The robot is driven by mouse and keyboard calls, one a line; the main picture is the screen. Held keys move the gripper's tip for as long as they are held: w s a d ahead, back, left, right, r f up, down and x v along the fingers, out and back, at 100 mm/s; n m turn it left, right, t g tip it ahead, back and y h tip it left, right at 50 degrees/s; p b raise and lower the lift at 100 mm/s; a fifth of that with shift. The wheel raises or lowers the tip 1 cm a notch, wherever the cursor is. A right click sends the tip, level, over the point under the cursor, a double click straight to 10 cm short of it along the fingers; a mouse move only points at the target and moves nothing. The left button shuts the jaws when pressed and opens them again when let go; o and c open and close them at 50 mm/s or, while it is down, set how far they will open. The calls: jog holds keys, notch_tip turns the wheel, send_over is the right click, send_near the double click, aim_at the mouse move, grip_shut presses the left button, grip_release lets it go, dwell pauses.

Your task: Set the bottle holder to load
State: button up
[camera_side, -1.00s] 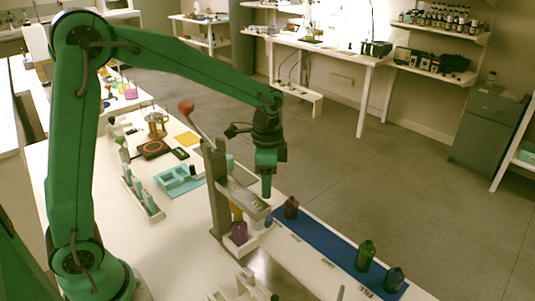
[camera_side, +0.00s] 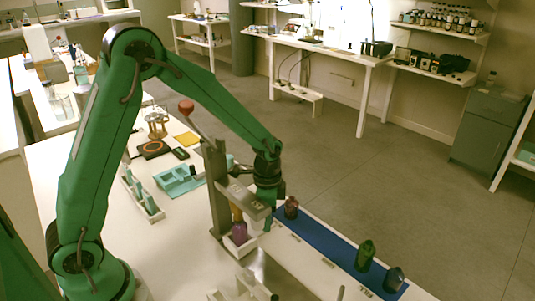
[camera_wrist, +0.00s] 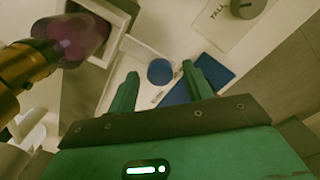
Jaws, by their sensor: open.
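The white bottle holder (camera_side: 237,250) sits at the foot of the grey press (camera_side: 222,190), with a purple bottle (camera_side: 240,233) upright in it. The bottle also shows at the upper left of the wrist view (camera_wrist: 75,38). A round blue knob (camera_wrist: 160,72) beside the holder appears between my fingertips in the wrist view. My gripper (camera_side: 268,222) is open and low beside the press, right of the holder. In the side view my gripper hides the knob. I cannot tell whether a finger touches the knob.
A blue mat (camera_side: 325,243) to the right carries a dark red bottle (camera_side: 291,208), a green bottle (camera_side: 365,255) and a blue-grey bottle (camera_side: 394,279). A red-topped lever (camera_side: 186,106) rises from the press. A teal tray (camera_side: 180,181) lies behind left.

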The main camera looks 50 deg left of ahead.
grip_shut()
dwell(0.3)
jog(key=shift+d, duration=0.1)
jog(key=d, duration=1.8)
jog(key=shift+a, duration=0.1)
grip_release()
